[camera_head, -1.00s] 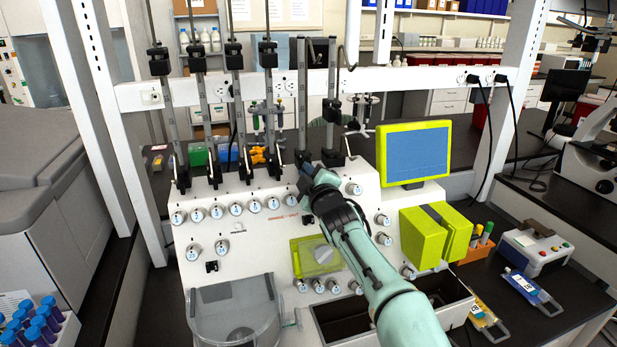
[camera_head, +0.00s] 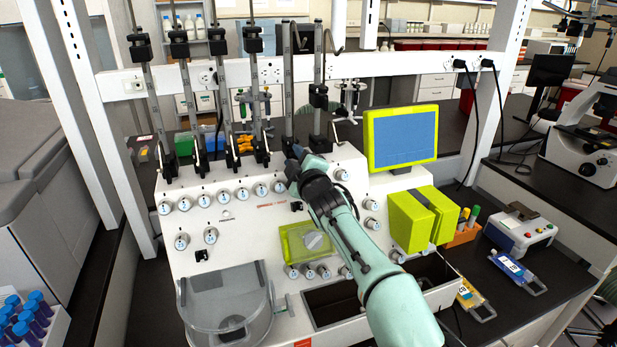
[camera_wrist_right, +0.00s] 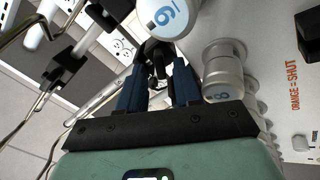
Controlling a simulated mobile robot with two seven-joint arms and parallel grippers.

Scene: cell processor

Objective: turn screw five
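A white cell processor panel carries a row of round knobs. A knob marked 6 or 9 (camera_wrist_right: 167,14) and one marked 8 (camera_wrist_right: 222,74) are close to the fingers. No knob is visibly gripped. My left gripper is out of view.
A yellow-green framed screen (camera_head: 401,137) and a yellow-green block (camera_head: 412,222) stand to the right. Several tall clamps (camera_head: 193,120) rise behind the knob row. A clear round cover (camera_head: 228,305) is at front left, beside an open dark trough (camera_head: 335,302).

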